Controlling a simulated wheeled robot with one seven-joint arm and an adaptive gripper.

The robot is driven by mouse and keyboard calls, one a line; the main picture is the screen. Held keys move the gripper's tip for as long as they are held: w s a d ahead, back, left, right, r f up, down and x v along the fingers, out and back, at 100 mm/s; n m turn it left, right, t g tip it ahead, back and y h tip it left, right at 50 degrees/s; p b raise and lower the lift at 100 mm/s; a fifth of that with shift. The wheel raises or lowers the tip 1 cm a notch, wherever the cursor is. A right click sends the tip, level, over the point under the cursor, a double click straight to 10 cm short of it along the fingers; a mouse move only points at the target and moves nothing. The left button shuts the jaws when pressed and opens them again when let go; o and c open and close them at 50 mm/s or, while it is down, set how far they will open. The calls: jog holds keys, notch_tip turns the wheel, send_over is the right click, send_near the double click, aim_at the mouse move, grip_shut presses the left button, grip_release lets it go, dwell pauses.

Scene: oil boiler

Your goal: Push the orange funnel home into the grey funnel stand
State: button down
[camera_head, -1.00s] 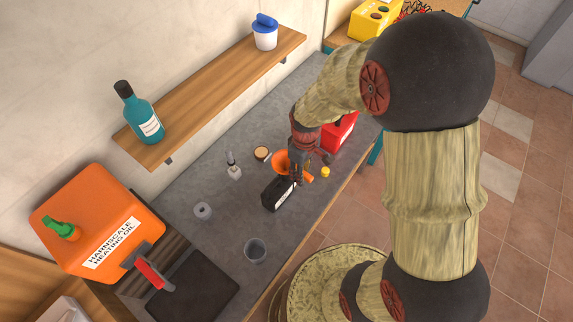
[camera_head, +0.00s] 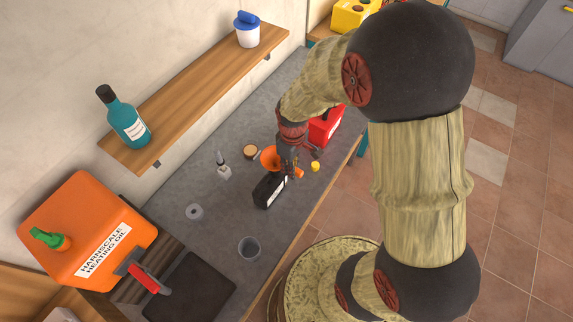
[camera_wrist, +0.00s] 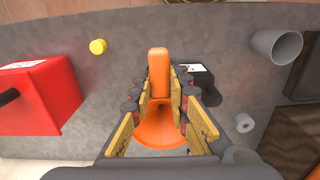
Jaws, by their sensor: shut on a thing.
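The orange funnel (camera_head: 269,158) is held over the counter by its handle, with its wide mouth beside my gripper. In the wrist view the orange handle (camera_wrist: 158,62) passes between the fingers, and the bowl (camera_wrist: 160,128) lies under them. My gripper (camera_wrist: 160,88) is shut on the funnel. In the head view my gripper (camera_head: 288,163) partly covers it, and its spout is hidden. Two grey hollow pieces stand apart from the funnel: a small ring-like one (camera_head: 194,212) and a larger cup (camera_head: 249,249). I cannot tell for certain which is the stand.
A black box-like container (camera_head: 267,190) stands close to my gripper. A red can (camera_head: 327,126), a yellow cap (camera_head: 315,166), a small bottle (camera_head: 223,168) and a round brown-topped item (camera_head: 250,152) are nearby. The counter's left middle is mostly clear.

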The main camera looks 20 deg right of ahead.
jog(key=shift+r, duration=0.3)
notch_tip(320, 180, up, 2)
jog(key=shift+r, duration=0.1)
jog(key=s+d+r+p, duration=0.1)
jog(key=s+d+r, duration=0.2)
jog(key=s+r, duration=0.7)
jog(key=s, duration=0.3)
jog(key=shift+s+d+p, duration=0.3)
jog(key=shift+d+p, duration=0.05)
jog(key=shift+p, duration=0.05)
jog(key=shift+a, duration=0.1)
jog(key=w+a+f+b, duration=0.3)
jog(key=w+a+f, duration=0.1)
jog(key=a, duration=0.8)
jog(key=w+a+f+b, duration=0.3)
jog(key=a+f, duration=0.4)
jog(key=a, duration=0.4)
jog(key=w+a+f+b, duration=0.3)
jog(key=w+a+f, duration=0.3)
jog(key=a, duration=0.6)
jog(key=shift+a, duration=0.35)
jog(key=shift+f+b, duration=0.1)
jog(key=shift+b, duration=0.25)
jog(key=shift+f+b, duration=1.1)
jog(key=shift+f, duration=1.2)
